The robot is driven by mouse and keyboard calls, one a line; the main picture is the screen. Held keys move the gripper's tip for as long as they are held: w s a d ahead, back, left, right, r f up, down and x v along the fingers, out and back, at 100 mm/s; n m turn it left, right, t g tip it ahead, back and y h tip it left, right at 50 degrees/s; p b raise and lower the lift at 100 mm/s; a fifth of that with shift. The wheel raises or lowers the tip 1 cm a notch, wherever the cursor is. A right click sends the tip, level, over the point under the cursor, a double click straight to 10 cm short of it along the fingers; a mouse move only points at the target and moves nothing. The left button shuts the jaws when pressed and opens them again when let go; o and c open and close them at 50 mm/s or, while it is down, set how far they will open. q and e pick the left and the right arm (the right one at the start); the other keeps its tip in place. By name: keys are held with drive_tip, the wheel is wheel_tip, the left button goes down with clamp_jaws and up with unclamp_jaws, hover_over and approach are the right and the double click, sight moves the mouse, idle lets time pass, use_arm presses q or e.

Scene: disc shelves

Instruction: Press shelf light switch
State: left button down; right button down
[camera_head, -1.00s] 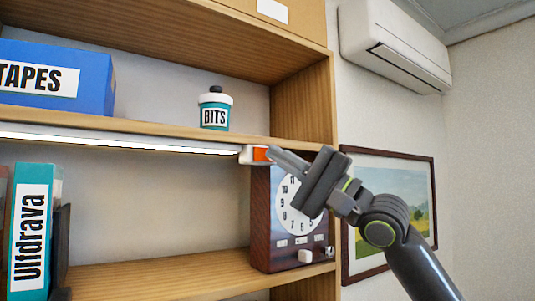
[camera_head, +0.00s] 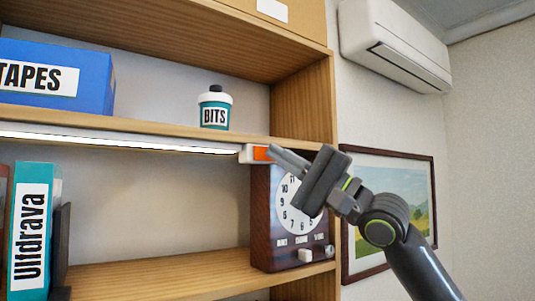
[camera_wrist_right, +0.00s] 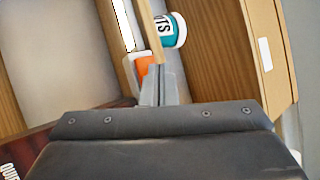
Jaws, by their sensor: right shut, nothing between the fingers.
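The shelf light is a lit white strip (camera_head: 120,141) under the middle shelf board. Its orange switch (camera_head: 261,153) sits in a white housing (camera_head: 246,153) at the strip's right end. My right gripper (camera_head: 272,150) is shut and empty, its fingertips at the right edge of the switch. The wrist view shows the shut fingers (camera_wrist_right: 158,72) in front of the orange switch (camera_wrist_right: 143,65), partly covering it; whether they touch it I cannot tell. My left gripper is not in view.
A clock box (camera_head: 262,215) stands below the switch, partly behind my right gripper. A BITS jar (camera_head: 215,110) and a blue TAPES box (camera_head: 95,80) stand on the board above. A teal binder (camera_head: 30,230) is at lower left.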

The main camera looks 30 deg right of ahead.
drive_tip(key=shift+w, duration=0.15)
idle(0.5)
drive_tip(key=shift+w+p, duration=0.3)
drive_tip(key=shift+p, duration=0.05)
drive_tip(key=shift+s+b, duration=0.35)
drive_tip(key=shift+b, duration=0.1)
drive_tip(key=s+b, duration=0.5)
drive_tip(key=s, duration=0.1)
drive_tip(key=shift+d, duration=0.2)
idle(0.3)
